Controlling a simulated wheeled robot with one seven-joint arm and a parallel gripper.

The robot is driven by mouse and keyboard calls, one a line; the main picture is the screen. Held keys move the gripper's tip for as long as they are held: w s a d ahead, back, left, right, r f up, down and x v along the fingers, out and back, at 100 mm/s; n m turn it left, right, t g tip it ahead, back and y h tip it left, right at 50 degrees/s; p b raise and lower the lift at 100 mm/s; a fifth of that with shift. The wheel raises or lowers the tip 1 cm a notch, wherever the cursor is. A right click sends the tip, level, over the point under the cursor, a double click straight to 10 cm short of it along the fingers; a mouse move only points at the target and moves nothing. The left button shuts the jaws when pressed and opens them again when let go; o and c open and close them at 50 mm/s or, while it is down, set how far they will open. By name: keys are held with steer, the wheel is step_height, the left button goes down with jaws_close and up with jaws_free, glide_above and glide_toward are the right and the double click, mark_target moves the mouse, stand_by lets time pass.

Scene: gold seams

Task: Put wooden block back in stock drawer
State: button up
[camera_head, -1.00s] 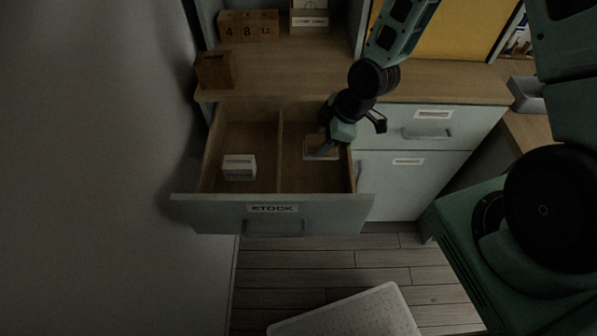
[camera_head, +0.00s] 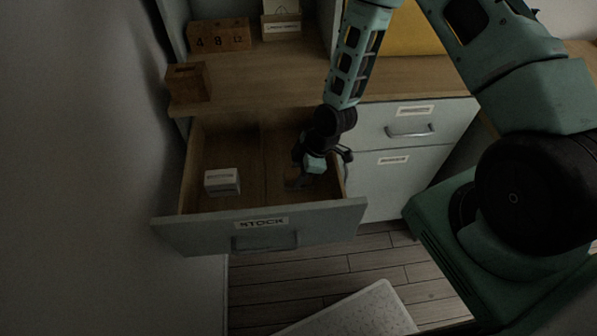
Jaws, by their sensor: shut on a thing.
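The stock drawer (camera_head: 262,222) is pulled out, with a STOCK label on its front. A divider splits it into left and right compartments. My gripper (camera_head: 308,172) reaches down into the right compartment. It is shut on a small, dim brown thing, which I take to be the wooden block (camera_head: 296,180). The block is mostly hidden by the gripper and shadow, and I cannot tell whether it touches the drawer floor. A small white labelled box (camera_head: 222,182) lies in the left compartment.
A brown wooden box (camera_head: 188,83) stands on the counter's left end. Number blocks (camera_head: 219,36) and a labelled box (camera_head: 281,26) stand behind. A shut drawer (camera_head: 412,122) lies right of the open one. A pale speckled mat (camera_head: 350,312) is on the floor.

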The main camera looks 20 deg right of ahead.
steer(key=shift+f, duration=0.3)
steer(key=o, duration=1)
steer(key=shift+c, duration=0.2)
steer(key=v, duration=1.1)
steer(key=s+a+r+m+h, duration=0.2)
steer(key=s+a+r, duration=0.3)
steer(key=s+r, duration=0.4)
steer(key=s+a+r+m+g+h, duration=0.1)
steer(key=s+a+r+m, duration=0.3)
steer(key=s+r, duration=0.5)
step_height(320, 180, up, 5)
steer(key=shift+s+a+f+m+h+b, duration=0.2)
steer(key=shift+s+a+m+h+b, duration=0.25)
steer(key=shift+a, duration=0.3)
